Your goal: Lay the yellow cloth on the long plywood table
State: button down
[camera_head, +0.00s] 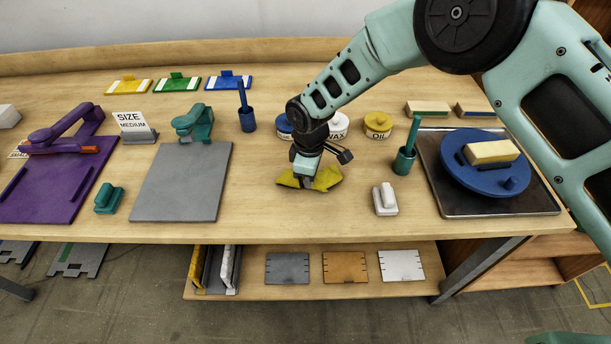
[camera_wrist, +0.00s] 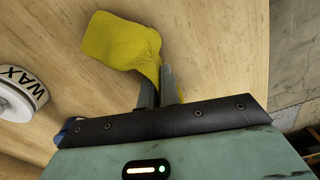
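The yellow cloth (camera_head: 326,179) is at the long plywood table (camera_head: 270,215), toward the front edge, right of the grey board. My gripper (camera_head: 308,182) points down at the cloth, which shows on both sides of the fingers. In the wrist view the cloth (camera_wrist: 115,40) is bunched and narrows in between the two close fingers of my gripper (camera_wrist: 158,85), which is shut on it. Whether the cloth's underside fully rests on the wood is hard to tell.
A white block (camera_head: 385,199) stands to the right, and a grey board (camera_head: 183,185) lies to the left. Behind are the WAX tin (camera_head: 339,126) and OIL tin (camera_head: 378,123). A blue turntable (camera_head: 463,178) sits farther right. Bare wood lies around the cloth.

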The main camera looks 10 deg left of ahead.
jog(key=shift+s, duration=0.1)
jog(key=c, duration=1.2)
grip_release()
jog(key=s+d+r+p, duration=0.1)
jog(key=s+r+p, duration=0.1)
jog(key=r, duration=0.3)
jog(key=s+r+p, duration=0.2)
jog(key=r+p, duration=0.2)
jog(key=r, duration=0.1)
jog(key=shift+d, duration=0.4)
jog(key=shift+w+f, duration=0.1)
jog(key=shift+w, duration=0.05)
jog(key=c, duration=0.7)
jog(key=w+f, duration=0.1)
jog(key=w+a+f, duration=0.1)
jog(key=f, duration=0.1)
jog(key=shift+w+f, duration=0.15)
grip_shut()
jog(key=shift+f, duration=0.7)
